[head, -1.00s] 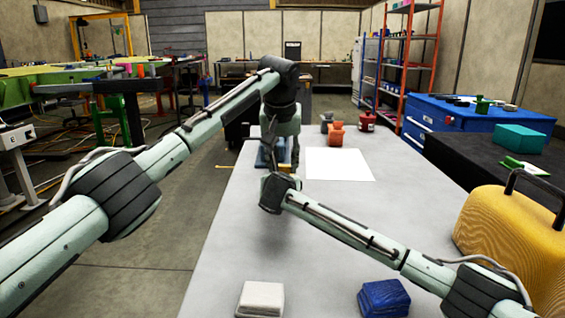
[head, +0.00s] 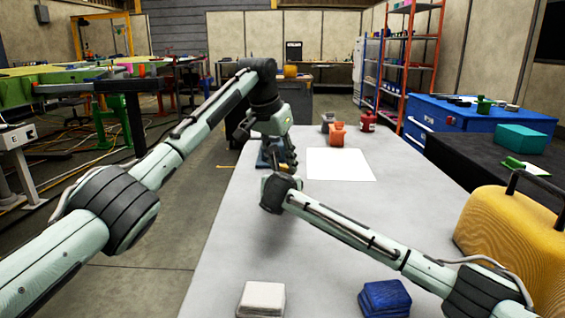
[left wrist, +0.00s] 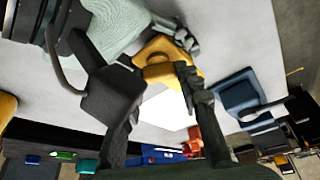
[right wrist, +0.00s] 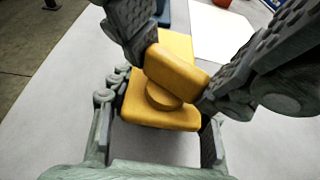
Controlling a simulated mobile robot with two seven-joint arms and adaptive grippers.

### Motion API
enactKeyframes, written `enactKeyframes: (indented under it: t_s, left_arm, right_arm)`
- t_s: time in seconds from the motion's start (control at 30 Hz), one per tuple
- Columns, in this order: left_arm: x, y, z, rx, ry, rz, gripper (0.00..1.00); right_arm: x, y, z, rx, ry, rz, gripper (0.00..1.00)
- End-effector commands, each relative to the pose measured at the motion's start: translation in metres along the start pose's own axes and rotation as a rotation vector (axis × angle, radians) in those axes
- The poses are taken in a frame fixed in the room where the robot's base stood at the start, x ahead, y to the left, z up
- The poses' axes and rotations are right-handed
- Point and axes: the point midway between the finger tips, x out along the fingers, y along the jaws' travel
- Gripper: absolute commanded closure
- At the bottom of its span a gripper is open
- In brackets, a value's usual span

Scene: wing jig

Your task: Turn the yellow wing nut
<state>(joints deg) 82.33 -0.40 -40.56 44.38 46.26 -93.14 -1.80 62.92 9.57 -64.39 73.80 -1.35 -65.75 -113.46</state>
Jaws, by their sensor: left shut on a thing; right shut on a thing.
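The yellow wing nut (right wrist: 178,72) is a thick bar on a round neck above a yellow block (right wrist: 140,108). My left gripper's dark fingers are on either side of the bar in the right wrist view. My left gripper (left wrist: 152,86) is shut on the wing nut, which also shows in the left wrist view (left wrist: 157,72). My right gripper (right wrist: 158,112) has its pale fingers at the sides of the lower block and is shut on it.
A blue piece (left wrist: 238,93) stands close beside the grippers. A white sheet (head: 340,164), an orange piece (head: 337,134) and a red can (head: 368,121) are farther back. The middle table is clear.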

Motion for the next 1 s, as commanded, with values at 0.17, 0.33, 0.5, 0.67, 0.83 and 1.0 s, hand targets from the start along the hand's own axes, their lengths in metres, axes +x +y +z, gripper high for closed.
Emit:
enactKeyframes:
  t_s: [0.17, 0.33, 0.5, 0.67, 0.83, 1.0]
  left_arm:
    - [-0.0005, 0.0000, -0.0002, 0.011, 0.001, 0.005, 0.95]
    - [-0.0006, 0.0000, -0.0003, 0.011, 0.001, 0.004, 0.95]
    - [-0.0006, 0.0001, -0.0003, 0.011, 0.001, 0.004, 0.58]
    - [-0.0004, 0.0000, -0.0003, 0.010, 0.001, 0.004, 0.45]
    - [-0.0002, 0.0000, -0.0002, 0.010, 0.001, 0.004, 0.45]
    - [-0.0076, -0.0002, -0.0006, 0.010, 0.002, 0.004, 0.45]
  right_arm:
    - [0.0005, -0.0009, -0.0010, 0.000, 0.002, -0.002, 0.94]
    - [0.0006, -0.0009, -0.0011, 0.000, 0.002, -0.002, 0.94]
    - [0.0006, -0.0010, -0.0012, 0.000, 0.002, -0.002, 0.94]
    - [0.0006, -0.0010, -0.0012, 0.000, 0.002, -0.002, 0.94]
    - [0.0005, -0.0009, -0.0012, 0.000, 0.002, -0.002, 0.94]
    - [0.0005, -0.0009, -0.0012, 0.000, 0.002, -0.002, 0.94]
